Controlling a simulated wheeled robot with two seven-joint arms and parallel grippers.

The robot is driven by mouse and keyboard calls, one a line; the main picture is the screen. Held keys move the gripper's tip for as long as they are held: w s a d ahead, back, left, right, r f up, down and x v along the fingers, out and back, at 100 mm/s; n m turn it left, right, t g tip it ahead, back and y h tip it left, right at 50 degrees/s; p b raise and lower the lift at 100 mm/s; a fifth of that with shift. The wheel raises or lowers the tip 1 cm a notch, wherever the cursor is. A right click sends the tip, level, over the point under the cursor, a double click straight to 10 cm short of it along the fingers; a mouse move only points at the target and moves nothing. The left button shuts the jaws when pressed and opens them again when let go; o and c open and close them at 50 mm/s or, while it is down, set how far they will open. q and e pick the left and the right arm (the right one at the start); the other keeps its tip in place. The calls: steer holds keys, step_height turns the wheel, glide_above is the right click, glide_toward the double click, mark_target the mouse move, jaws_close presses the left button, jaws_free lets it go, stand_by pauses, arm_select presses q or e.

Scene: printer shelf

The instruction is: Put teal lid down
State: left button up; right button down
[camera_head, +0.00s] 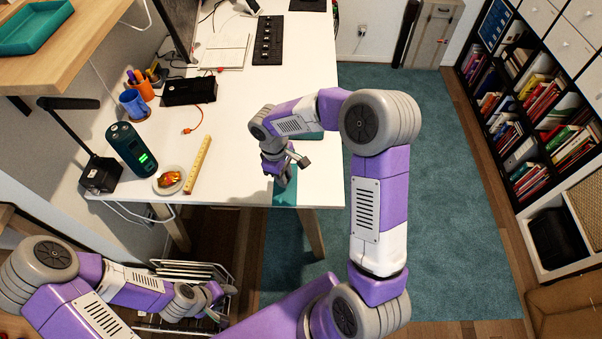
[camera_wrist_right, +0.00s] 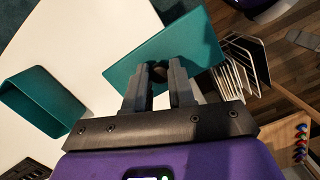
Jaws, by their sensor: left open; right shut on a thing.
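The teal lid (camera_wrist_right: 190,42) is a flat teal panel in the right wrist view. My right gripper (camera_wrist_right: 160,74) is shut on its edge. In the head view the lid (camera_head: 285,192) hangs tilted at the front edge of the white desk, below my right gripper (camera_head: 287,170); I cannot tell whether it touches the desk. An open teal box (camera_wrist_right: 42,102) sits on the desk, apart from the lid; in the head view my right arm mostly hides it. My left gripper (camera_head: 222,302) is open and empty, low at the left, away from the desk.
The white desk (camera_head: 240,150) has bare room around the right gripper. A yellow ruler (camera_head: 198,165), a small plate (camera_head: 163,187) and a dark green cylinder (camera_head: 132,150) are at its left. A white wire rack (camera_head: 168,268) stands below. A teal tray (camera_head: 35,28) is on a wooden shelf.

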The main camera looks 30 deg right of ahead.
steer(key=w+d+r+n+t+b, duration=0.1)
steer(key=w+d+n+b, duration=0.25)
steer(key=n, duration=0.55)
steer(key=w+d+r+n+t+b, duration=0.1)
steer(key=w+d+n+b, duration=0.1)
steer(key=d+n, duration=0.5)
steer(key=shift+n, duration=0.9)
steer(key=f+b, duration=0.1)
steer(key=f, duration=0.2)
steer(key=a+f+b, duration=0.1)
steer(key=f, duration=0.2)
steer(key=f+b, duration=0.1)
steer(key=f, duration=0.2)
steer(key=shift+a+f, duration=0.3)
steer(key=shift+f, duration=0.1)
steer(key=shift+f, duration=0.15)
steer(key=c, duration=1)
jaws_free()
steer(key=shift+o, duration=0.2)
